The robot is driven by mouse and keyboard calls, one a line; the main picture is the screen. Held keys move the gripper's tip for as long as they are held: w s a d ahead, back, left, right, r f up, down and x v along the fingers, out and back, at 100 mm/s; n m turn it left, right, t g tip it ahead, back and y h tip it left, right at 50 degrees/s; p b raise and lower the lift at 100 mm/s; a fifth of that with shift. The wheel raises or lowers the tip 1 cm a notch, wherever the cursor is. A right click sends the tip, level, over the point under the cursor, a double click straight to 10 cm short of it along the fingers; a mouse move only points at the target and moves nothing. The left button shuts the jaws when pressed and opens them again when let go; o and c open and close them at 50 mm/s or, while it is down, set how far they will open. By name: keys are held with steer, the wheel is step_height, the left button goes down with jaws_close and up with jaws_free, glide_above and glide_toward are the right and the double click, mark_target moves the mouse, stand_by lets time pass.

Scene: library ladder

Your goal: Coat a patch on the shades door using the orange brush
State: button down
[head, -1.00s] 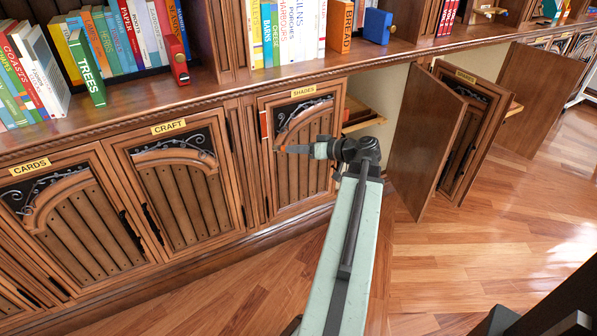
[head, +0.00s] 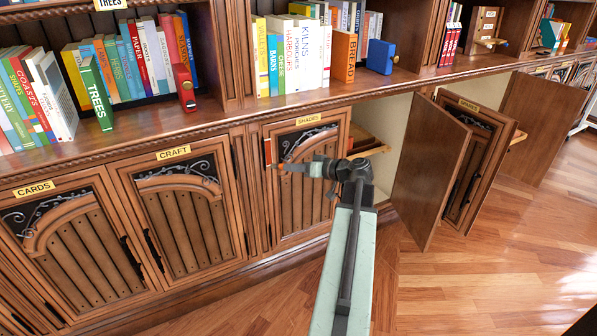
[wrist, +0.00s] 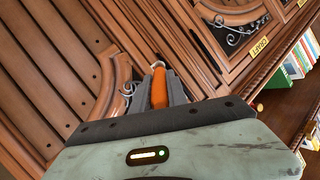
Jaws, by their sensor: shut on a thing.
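The shades door (head: 303,205) is a wooden panel door with black scrollwork, under a yellow SHADES label (head: 310,119) in the head view. It looks closed. A narrow red-orange strip (head: 267,150) shows on its left stile; I cannot tell what it is. My gripper (head: 284,167) is in front of the door's upper left part, just below and right of that strip. It is shut on the orange brush (wrist: 159,88), whose orange handle shows between the fingers in the wrist view.
The craft door (head: 183,215) and cards door (head: 75,245) are to the left. Right of the shades door is an open compartment with a wooden door (head: 430,170) swung out. Books and a blue box (head: 381,56) stand on the shelf above. The wooden floor (head: 480,270) is clear.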

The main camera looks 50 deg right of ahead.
steer(key=shift+w+d, duration=0.35)
steer(key=shift+w, duration=0.5)
stand_by(0.7)
step_height(320, 180, up, 9)
steer(key=p, duration=0.8)
steer(key=shift+f+p, duration=0.15)
steer(key=shift+p, duration=0.2)
steer(key=shift+f, duration=0.1)
step_height(320, 180, down, 4)
steer(key=b, duration=0.4)
steer(key=shift+f+b, duration=0.15)
steer(key=shift+b, duration=0.15)
steer(key=shift+f, duration=0.15)
step_height(320, 180, down, 4)
steer(key=b, duration=0.4)
